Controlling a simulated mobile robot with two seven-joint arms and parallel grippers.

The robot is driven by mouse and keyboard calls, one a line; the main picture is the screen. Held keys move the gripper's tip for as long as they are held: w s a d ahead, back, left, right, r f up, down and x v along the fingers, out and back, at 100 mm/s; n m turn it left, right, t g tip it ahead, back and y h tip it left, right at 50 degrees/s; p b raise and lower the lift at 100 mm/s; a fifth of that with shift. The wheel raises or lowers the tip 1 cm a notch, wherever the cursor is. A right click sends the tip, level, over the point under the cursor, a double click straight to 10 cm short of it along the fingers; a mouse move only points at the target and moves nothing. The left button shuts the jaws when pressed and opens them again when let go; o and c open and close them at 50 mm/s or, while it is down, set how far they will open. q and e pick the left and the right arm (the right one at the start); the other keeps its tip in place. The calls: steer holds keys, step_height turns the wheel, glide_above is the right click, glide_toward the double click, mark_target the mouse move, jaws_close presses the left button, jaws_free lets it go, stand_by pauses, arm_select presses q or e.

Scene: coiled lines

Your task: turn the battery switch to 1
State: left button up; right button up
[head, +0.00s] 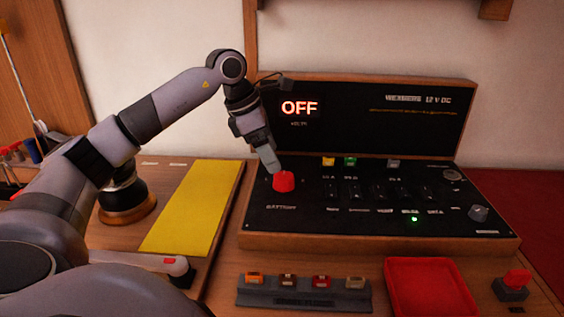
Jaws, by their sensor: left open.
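The battery switch is a red knob (284,182) at the left end of the black panel (300,222), above a label that appears to read battery. A display (299,108) on the upright board behind it reads OFF in lit letters. My left gripper (274,168) comes down from the upper left, with its fingertips at or just above the top of the red knob. I cannot tell whether they touch it. The jaws are open, and the near finger hides part of the knob's back. The knob's pointer position is not readable. My right gripper is not in view.
Several small switches, a green light (414,219) and a grey knob (478,213) sit further right on the panel. In front are a grey rack (300,296) with coloured pieces, a red tray (430,290) and a red-topped switch (514,283). A yellow mat (195,208) lies left.

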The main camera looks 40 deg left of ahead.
mark_target(284, 176)
arm_select(q)
steer(key=shift+w+a+x, duration=0.15)
steer(key=shift+x, duration=1.65)
steer(key=shift+w+a+x, duration=0.15)
steer(key=shift+x, duration=1.65)
steer(key=shift+r, duration=0.1)
steer(key=c, duration=1)
